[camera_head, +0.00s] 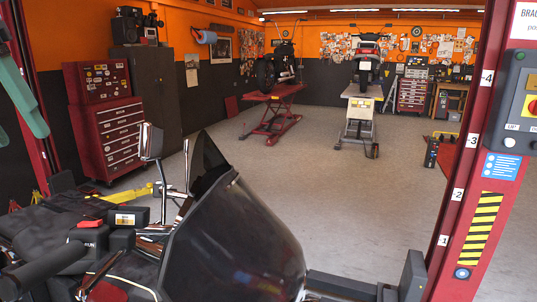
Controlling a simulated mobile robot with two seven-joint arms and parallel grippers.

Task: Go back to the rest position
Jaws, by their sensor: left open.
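My left gripper (23,138) is at the upper left edge of the head view, partly cut off. One long teal finger shows fully, and a darker piece shows at the very edge, with a gap between them. It is open, and I see nothing held between the fingers. It hangs in front of the left red post, above the motorcycle parts at the lower left. My right gripper is not in view.
A dark motorcycle windshield (235,245) fills the lower middle, with a chrome mirror (152,141) beside it. A red post (462,190) stands at right. Behind are a red tool cabinet (122,138), a red lift (272,118) and a white lift (357,130). The middle floor is clear.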

